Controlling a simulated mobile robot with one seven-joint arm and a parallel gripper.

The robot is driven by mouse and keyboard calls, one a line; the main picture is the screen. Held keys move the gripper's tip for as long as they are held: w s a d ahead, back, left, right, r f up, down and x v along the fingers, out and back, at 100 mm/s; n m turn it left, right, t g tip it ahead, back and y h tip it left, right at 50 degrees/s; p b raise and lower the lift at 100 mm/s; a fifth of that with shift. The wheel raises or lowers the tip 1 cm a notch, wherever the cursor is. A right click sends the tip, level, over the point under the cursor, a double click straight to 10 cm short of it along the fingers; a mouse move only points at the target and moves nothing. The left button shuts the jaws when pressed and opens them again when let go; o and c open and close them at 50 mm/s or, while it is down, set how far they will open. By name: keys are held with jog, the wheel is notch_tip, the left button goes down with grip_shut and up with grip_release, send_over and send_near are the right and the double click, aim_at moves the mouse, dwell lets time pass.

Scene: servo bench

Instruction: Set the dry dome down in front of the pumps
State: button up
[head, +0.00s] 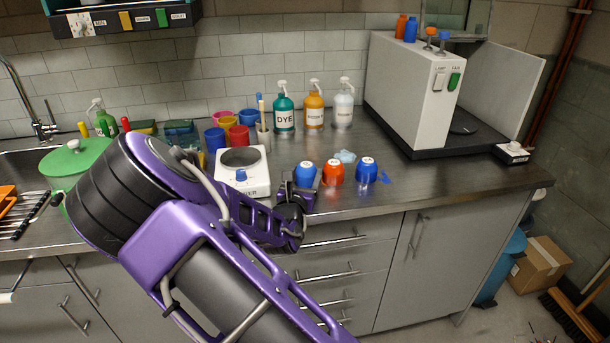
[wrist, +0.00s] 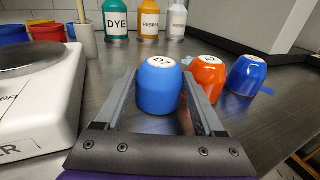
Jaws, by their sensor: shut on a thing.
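Three upside-down cup-like domes with white labelled tops stand in a row at the bench's front. The left one, a blue dome (head: 305,173), is between my gripper's fingers; it also shows in the wrist view (wrist: 158,88). My gripper (wrist: 159,74) is shut on it, a finger on each side. The label seems to start with D; I cannot read it surely. I cannot tell whether its rim touches the bench. The orange dome (head: 332,173) and the right blue dome (head: 366,169) are to its right. The pumps are a teal DYE bottle (head: 284,115), an orange bottle (head: 314,112) and a white bottle (head: 344,112), behind the domes.
A white scale (head: 243,185) stands close to the left. Coloured cups (head: 239,136) and a beige holder (head: 264,140) are behind it. A pale blue crumpled thing (head: 345,156) lies behind the domes. Bare steel bench lies before the pumps. A white machine (head: 412,90) stands right.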

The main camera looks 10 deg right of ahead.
jog(key=shift+s+f, duration=0.2)
jog(key=shift+f, duration=0.45)
jog(key=o, duration=1.1)
jog(key=shift+f, duration=0.1)
jog(key=shift+o, duration=0.5)
jog(key=shift+s, duration=0.1)
jog(key=shift+r, duration=0.3)
jog(key=shift+s+a+r, duration=0.1)
jog(key=shift+a+r, duration=0.05)
jog(key=r+p+v, duration=0.1)
jog(key=p+v, duration=0.1)
jog(key=v, duration=0.9)
